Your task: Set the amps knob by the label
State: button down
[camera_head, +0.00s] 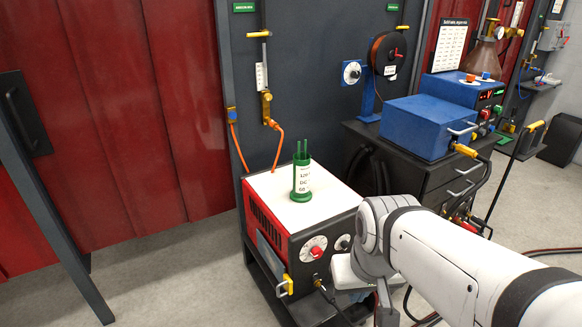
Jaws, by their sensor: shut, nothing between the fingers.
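A red welding machine (264,232) with a white top stands in the booth. On its dark front, a red knob (317,252) sits on a round white dial. A second, smaller dark knob (343,243) on a light dial is to its right. A green rod holder (302,193) stands upright on the machine's top. Its white label (303,179) has several short printed lines, too small to read surely. My gripper (352,273) is at the machine's front right, below and right of the red knob and apart from it. It is shut and empty; its fingertips are largely hidden by my wrist.
A yellow-handled lever (285,286) and cables are low on the machine's front. A dark cabinet (405,165) with a blue unit (425,127) stands behind to the right. Red curtains (140,110) hang at left. The floor (175,275) at left front is clear.

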aim_at(316, 252)
jog(key=u, duration=2.75)
jog(key=k, duration=1.6)
jog(key=z, duration=1.85)
jog(key=i, duration=1)
jog(key=z, duration=0.05)
